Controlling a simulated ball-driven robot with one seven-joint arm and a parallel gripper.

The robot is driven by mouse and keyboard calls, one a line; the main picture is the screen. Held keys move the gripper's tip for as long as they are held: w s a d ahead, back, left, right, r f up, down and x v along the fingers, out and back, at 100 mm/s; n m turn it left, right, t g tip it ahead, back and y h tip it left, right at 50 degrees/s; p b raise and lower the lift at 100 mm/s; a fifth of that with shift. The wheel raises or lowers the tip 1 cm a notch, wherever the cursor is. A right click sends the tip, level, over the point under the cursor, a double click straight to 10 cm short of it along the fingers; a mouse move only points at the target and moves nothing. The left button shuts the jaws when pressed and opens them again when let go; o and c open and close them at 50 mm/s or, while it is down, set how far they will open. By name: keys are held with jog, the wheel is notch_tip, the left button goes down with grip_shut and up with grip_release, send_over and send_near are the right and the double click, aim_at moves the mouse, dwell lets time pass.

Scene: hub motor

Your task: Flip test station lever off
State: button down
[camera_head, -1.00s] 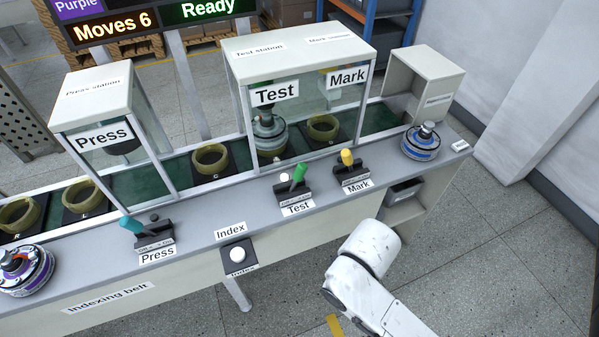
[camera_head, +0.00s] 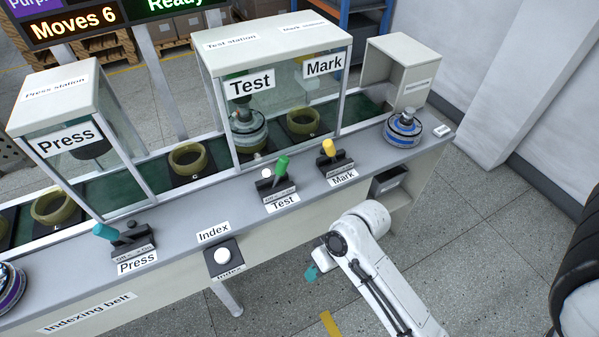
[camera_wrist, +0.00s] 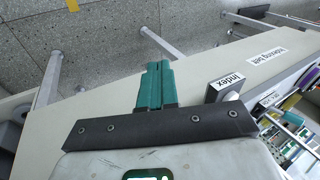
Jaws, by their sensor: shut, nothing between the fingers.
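The test lever (camera_head: 281,165) has a green handle and leans to the right on its dark base, with a white knob or lamp beside it. The small print on its base is too fine to read surely. The test station (camera_head: 276,33) is a glass-sided housing behind it, with a hub motor (camera_head: 246,133) inside. My gripper (camera_head: 311,274) is in front of and below the counter edge, clear of the lever. Its teal fingers also show in the wrist view (camera_wrist: 156,72), shut together and empty. The test lever is not discernible in the wrist view.
The yellow mark lever (camera_head: 328,147) stands close to the right, the teal press lever (camera_head: 105,231) farther left. A white index button (camera_head: 222,256) sits at the counter's front edge. Another hub motor (camera_head: 403,127) stands at the counter's right end. The floor in front is open.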

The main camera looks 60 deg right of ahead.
jog(key=w+d+f+m+t+y+b, duration=0.2)
jog(key=w+d+m+t+b, duration=0.1)
jog(key=w+d+m+t, duration=0.15)
jog(key=m+t+h+b, duration=0.5)
jog(key=m+t, duration=0.6)
jog(key=t, duration=0.2)
send_near(279, 174)
jog(key=s+d, duration=0.7)
jog(key=d, duration=0.1)
jog(key=shift+w+a+r+g, duration=0.15)
jog(key=shift+a+r+g, duration=0.1)
jog(key=shift+r, duration=0.05)
jog(key=shift+w, duration=0.1)
jog(key=p+x, duration=0.2)
jog(key=x, duration=0.7)
jog(key=shift+w+a+r, duration=0.15)
jog(key=shift+w, duration=0.2)
jog(key=shift+w+a+r+p, duration=0.25)
jog(key=shift+w+a+p, duration=0.15)
jog(key=shift+w+a, duration=0.15)
jog(key=shift+w+a+r+p, duration=0.25)
jog(key=shift+w+a+p, duration=0.2)
jog(key=shift+a, duration=0.15)
jog(key=shift+w+a, duration=0.25)
jog(key=shift+a, duration=0.05)
jog(key=shift+r+y, duration=0.15)
jog(key=shift+y, duration=0.15)
